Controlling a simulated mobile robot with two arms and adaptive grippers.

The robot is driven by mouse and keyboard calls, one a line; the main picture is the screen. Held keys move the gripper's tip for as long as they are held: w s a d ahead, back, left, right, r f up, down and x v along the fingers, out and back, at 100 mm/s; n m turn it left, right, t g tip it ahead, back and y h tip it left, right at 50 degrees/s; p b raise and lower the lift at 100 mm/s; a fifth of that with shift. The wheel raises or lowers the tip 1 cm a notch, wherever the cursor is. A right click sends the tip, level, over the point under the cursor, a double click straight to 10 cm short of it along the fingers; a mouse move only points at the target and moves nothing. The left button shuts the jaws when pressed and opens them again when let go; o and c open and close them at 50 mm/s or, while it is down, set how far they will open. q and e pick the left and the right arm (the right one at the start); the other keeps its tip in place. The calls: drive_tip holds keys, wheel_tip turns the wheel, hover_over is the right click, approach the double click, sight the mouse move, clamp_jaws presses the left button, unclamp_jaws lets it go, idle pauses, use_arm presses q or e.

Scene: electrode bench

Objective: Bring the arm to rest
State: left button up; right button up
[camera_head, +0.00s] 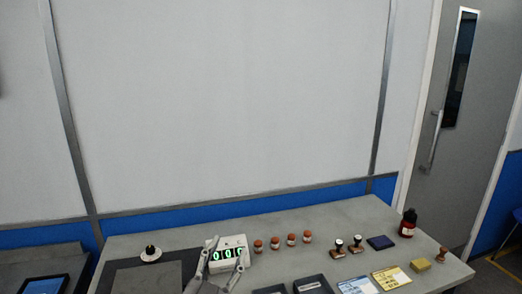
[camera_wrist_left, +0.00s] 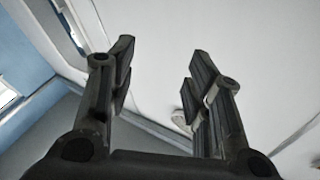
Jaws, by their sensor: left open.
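My left gripper (camera_head: 223,268) shows at the bottom of the head view, in front of the white meter with green digits (camera_head: 230,254). Its two fingers are spread apart and nothing is between them. In the left wrist view the open fingers (camera_wrist_left: 158,85) point toward pale wall panels, with no object between them. My right gripper is in neither view.
The grey bench (camera_head: 350,215) carries several brown-capped vials (camera_head: 291,239), two stamps (camera_head: 356,244), a dark pad (camera_head: 381,242), a dark red bottle (camera_head: 408,223), a yellow block (camera_head: 420,265), cards (camera_head: 391,277) and dark trays (camera_head: 313,284). A dark mat (camera_head: 150,278) lies at the left.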

use_arm(q)
drive_tip(key=s+a+f+n+g+y, duration=0.1)
drive_tip(key=s+a+f+g+y, duration=0.1)
drive_tip(key=f, duration=0.3)
drive_tip(key=s+a+f+n+g+y, duration=0.1)
drive_tip(key=s+a+f+n+g, duration=0.1)
drive_tip(key=s+a+f, duration=0.1)
drive_tip(key=s+a+f+n+g+y, duration=0.1)
drive_tip(key=s+a+f+g+y, duration=0.1)
drive_tip(key=f, duration=0.5)
drive_tip(key=shift+s+a+f+n+g+y, duration=0.2)
drive_tip(key=shift+s+a, duration=0.1)
drive_tip(key=shift+a, duration=0.3)
drive_tip(key=shift+s+a+f+n+g+y, duration=0.1)
drive_tip(key=shift+s+a+n, duration=0.15)
drive_tip(key=shift+a, duration=0.3)
drive_tip(key=s+a+f+g, duration=0.2)
drive_tip(key=s+f+g, duration=0.35)
drive_tip(key=s, duration=0.45)
drive_tip(key=s+a+f+g, duration=0.2)
drive_tip(key=s+f+g, duration=0.3)
drive_tip(key=s, duration=0.6)
wheel_tip(320, 180, down, 29)
drive_tip(key=s, duration=0.3)
drive_tip(key=s+a+f+g, duration=0.1)
drive_tip(key=s+a+f, duration=0.1)
drive_tip(key=s+f, duration=1.2)
drive_tip(key=shift+s+a, duration=0.25)
drive_tip(key=shift+s, duration=0.6)
